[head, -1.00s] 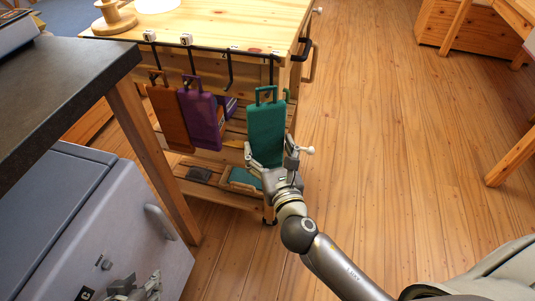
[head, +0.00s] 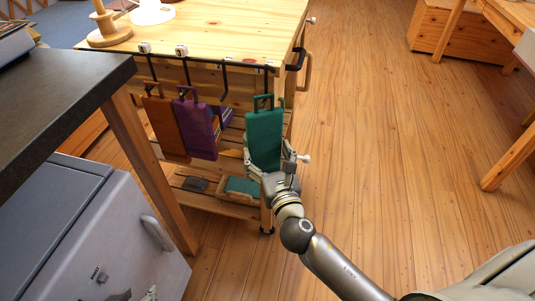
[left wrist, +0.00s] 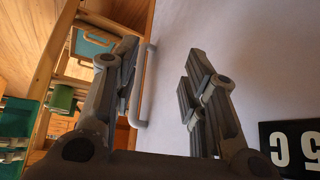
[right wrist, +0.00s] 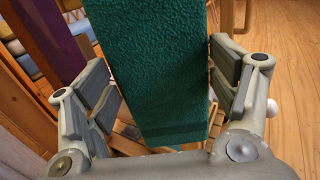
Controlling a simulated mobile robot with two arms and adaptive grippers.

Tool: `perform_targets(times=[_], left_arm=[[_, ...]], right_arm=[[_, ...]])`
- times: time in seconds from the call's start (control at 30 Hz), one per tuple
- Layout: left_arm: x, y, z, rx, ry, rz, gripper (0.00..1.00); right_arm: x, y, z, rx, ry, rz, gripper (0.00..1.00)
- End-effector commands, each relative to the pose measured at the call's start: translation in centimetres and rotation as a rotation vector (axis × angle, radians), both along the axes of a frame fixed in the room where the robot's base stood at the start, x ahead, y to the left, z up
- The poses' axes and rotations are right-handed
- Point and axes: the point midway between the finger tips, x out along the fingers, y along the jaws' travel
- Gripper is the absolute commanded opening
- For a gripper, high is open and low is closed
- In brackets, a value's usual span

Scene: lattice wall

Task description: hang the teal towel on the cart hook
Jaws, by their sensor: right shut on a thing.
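The teal towel (head: 264,138) is an upright flat slab with a loop (head: 263,102) on top, at the cart's right front corner. It also fills the middle of the right wrist view (right wrist: 155,70). My right gripper (head: 269,158) is shut on its lower part, one finger on each side. The rightmost black cart hook (head: 267,80) comes down from the rail right at the loop. I cannot tell whether the loop is around the hook or just in front of it. My left gripper (left wrist: 163,62) is open and empty beside a grey cabinet front.
An orange towel (head: 166,125) and a purple towel (head: 197,130) hang left of the teal one. The wooden cart (head: 232,45) has lower shelves holding bins. A dark counter (head: 65,90) and grey cabinet (head: 75,225) stand at left.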

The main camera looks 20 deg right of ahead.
Motion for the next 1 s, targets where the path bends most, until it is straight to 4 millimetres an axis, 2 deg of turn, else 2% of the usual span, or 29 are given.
perform_targets(times=[0.33,0.37,0.5,0.87,1.0], left_arm=[[-0.03,0.02,0.01,0.0,-0.001,0.0,0.4],[-0.03,0.02,0.01,0.0,0.0,0.0,0.4],[-0.04,0.01,0.0,0.0,0.0,0.0,0.4],[-0.28,0.05,-0.37,0.003,0.009,-0.002,0.4],[-0.28,0.03,-0.23,0.002,0.006,-0.001,0.4]], right_arm=[[-0.01,0.0,0.05,0.0,-0.001,0.0,0.56],[-0.01,0.0,0.05,0.0,-0.001,0.0,0.84],[-0.01,0.0,0.04,0.0,-0.001,0.0,1.0],[-0.06,0.01,-0.02,0.0,0.001,0.0,1.0],[-0.84,0.08,-0.05,0.001,0.001,0.001,1.0]])
